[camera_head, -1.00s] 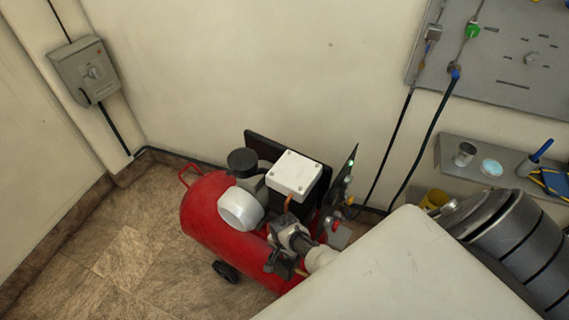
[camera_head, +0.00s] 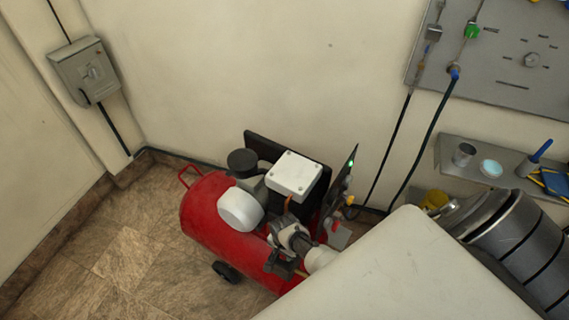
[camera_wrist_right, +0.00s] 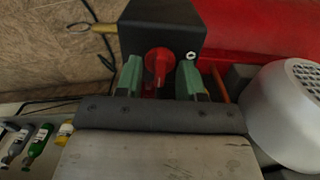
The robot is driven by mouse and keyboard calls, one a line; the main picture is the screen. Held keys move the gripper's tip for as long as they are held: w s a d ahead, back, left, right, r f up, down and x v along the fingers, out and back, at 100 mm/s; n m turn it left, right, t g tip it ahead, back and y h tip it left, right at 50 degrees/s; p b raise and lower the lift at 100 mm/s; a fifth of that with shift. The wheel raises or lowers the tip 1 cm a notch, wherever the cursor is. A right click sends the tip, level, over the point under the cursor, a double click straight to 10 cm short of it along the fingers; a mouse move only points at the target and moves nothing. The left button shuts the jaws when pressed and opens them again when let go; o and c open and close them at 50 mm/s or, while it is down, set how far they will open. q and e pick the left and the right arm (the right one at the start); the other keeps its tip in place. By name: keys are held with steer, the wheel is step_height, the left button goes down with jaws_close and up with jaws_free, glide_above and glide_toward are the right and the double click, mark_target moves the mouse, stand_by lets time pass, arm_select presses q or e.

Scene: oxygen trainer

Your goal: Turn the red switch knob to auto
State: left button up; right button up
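The red switch knob (camera_wrist_right: 158,63) sticks out of a black box (camera_wrist_right: 162,25) in the right wrist view. My right gripper (camera_wrist_right: 159,80) has its two green fingertips on either side of the knob, with a visible gap at each side, so it looks open around it. The knob's marking and the auto position cannot be read. In the head view the red compressor (camera_head: 205,220) stands on the floor, and I cannot make out the knob there. My left gripper is in neither view now.
A white cylinder (camera_wrist_right: 285,110) stands close to the right of my gripper. A wall panel (camera_head: 495,60) and shelf (camera_head: 455,143) are at the right.

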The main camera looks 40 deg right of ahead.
step_height(320, 180, up, 11)
steer(key=p, duration=0.3)
steer(key=shift+f, duration=0.15)
stand_by(0.4)
